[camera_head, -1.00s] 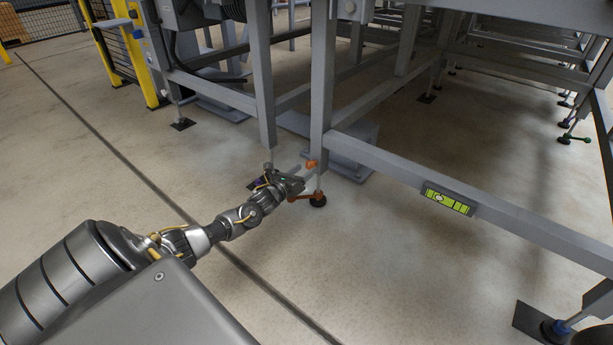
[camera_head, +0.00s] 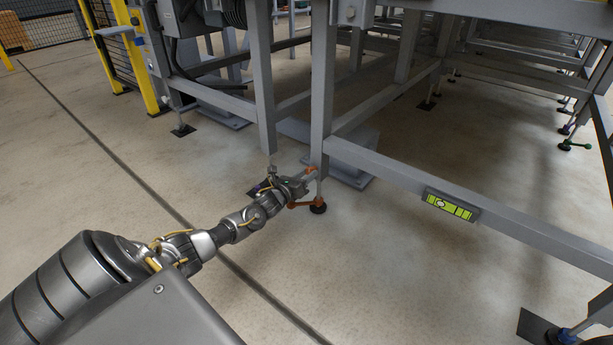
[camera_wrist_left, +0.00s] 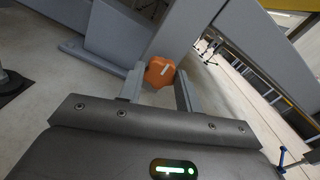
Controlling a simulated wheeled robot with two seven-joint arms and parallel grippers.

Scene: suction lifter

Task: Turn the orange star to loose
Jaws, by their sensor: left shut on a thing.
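The orange star (camera_head: 309,171) is a small knob at the bottom of a grey frame leg, low over the floor. In the left wrist view the star (camera_wrist_left: 159,72) shows as a lobed orange knob with a pale mark, between the two grey fingers. My left gripper (camera_head: 304,178) reaches it from the left and is shut on it. The fingers (camera_wrist_left: 159,84) hold the star's sides, and they partly cover it in the head view. My right gripper is not in view.
An orange lever (camera_head: 304,204) sits just below, by the black foot (camera_head: 318,208) of the leg. A grey crossbeam with a green spirit level (camera_head: 449,204) runs to the right. A grey base plate (camera_head: 350,176) lies behind. The floor in front is clear.

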